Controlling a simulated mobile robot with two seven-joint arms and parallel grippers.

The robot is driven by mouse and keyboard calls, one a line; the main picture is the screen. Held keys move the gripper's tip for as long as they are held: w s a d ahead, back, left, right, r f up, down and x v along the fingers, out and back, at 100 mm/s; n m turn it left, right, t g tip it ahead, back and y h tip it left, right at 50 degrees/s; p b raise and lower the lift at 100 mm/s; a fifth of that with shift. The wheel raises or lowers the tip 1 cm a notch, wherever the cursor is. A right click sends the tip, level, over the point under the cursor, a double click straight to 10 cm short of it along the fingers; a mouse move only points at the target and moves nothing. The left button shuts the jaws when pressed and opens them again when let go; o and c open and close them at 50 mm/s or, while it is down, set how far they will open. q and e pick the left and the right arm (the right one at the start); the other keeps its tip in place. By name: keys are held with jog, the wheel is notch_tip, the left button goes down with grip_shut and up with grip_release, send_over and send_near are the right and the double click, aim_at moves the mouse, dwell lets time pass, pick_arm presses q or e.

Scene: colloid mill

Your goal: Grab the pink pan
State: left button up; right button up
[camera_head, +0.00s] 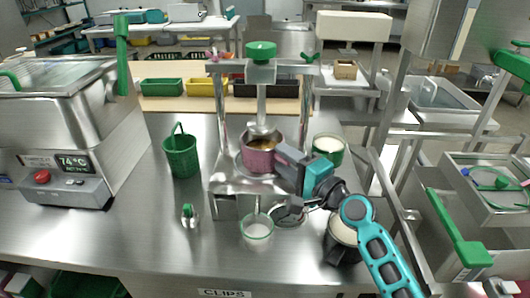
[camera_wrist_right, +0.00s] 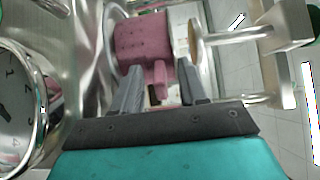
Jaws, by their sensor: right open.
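The pink pan (camera_head: 259,158) stands on the platform of the steel press-like stand in the middle of the bench, under its vertical shaft. It holds something brownish. In the right wrist view the pink pan (camera_wrist_right: 143,40) is straight ahead, its short handle pointing toward me. My right gripper (camera_head: 284,160) reaches in from the lower right, at the pan's right side. In the wrist view my right gripper (camera_wrist_right: 160,82) is open, with the handle between its two fingers and a gap on each side. The handle is hidden in the head view. My left gripper is not in view.
A green container (camera_head: 328,149) stands close behind my right gripper. The stand's posts flank the pan. A green basket (camera_head: 181,156), a glass dish (camera_head: 257,227) and a metal pot (camera_head: 342,229) are nearby. A dial (camera_wrist_right: 15,110) shows at the wrist view's left. The bench's front left is clear.

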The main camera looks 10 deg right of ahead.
jog(key=shift+c, duration=0.4)
grip_shut()
jog(key=shift+r, duration=0.1)
